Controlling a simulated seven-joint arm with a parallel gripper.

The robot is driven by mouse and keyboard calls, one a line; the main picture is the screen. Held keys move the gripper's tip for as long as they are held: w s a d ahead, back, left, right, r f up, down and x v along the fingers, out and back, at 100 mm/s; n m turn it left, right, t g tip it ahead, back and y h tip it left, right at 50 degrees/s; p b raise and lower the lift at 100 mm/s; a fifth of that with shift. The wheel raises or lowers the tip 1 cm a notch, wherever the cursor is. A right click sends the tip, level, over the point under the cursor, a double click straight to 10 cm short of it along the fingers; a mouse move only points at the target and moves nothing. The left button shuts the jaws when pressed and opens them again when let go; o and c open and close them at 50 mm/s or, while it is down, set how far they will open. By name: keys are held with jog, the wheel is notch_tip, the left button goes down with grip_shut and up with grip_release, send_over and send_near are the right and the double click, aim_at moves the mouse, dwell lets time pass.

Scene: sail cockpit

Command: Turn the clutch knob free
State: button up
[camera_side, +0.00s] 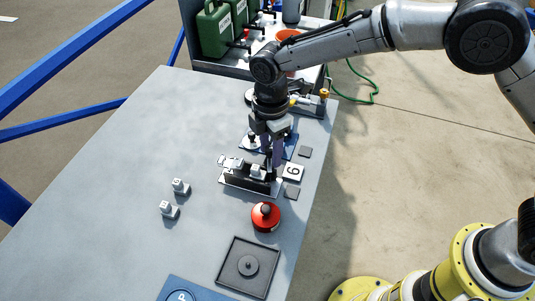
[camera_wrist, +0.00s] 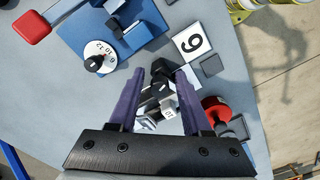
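My gripper (camera_side: 274,160) points down over a low dark rack (camera_side: 238,182) that carries pale blocks. In the wrist view the purple fingers of my gripper (camera_wrist: 160,74) stand apart. A small dark knob-like piece (camera_wrist: 163,69) shows between the fingertips; I cannot tell whether they touch it. Pale numbered blocks (camera_wrist: 167,103) show below it, between the fingers. A white numbered dial with a black knob (camera_wrist: 95,63) sits on a blue plate at the upper left of the wrist view. No label shows which piece is the clutch knob.
A red round piece with a dark top (camera_side: 266,216) stands near the rack. A white card (camera_side: 293,172) marked with a digit lies beside it. The table's left side is clear.

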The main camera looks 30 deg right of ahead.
jog(key=shift+a, duration=0.3)
grip_shut()
jog(key=n, duration=0.4)
jog(key=shift+r, duration=0.1)
jog(key=shift+w+n, duration=0.1)
jog(key=shift+n, duration=0.3)
jog(key=shift+d+n, duration=0.1)
jog(key=shift+n, duration=0.4)
jog(key=n, duration=0.5)
jog(key=shift+n, duration=1.3)
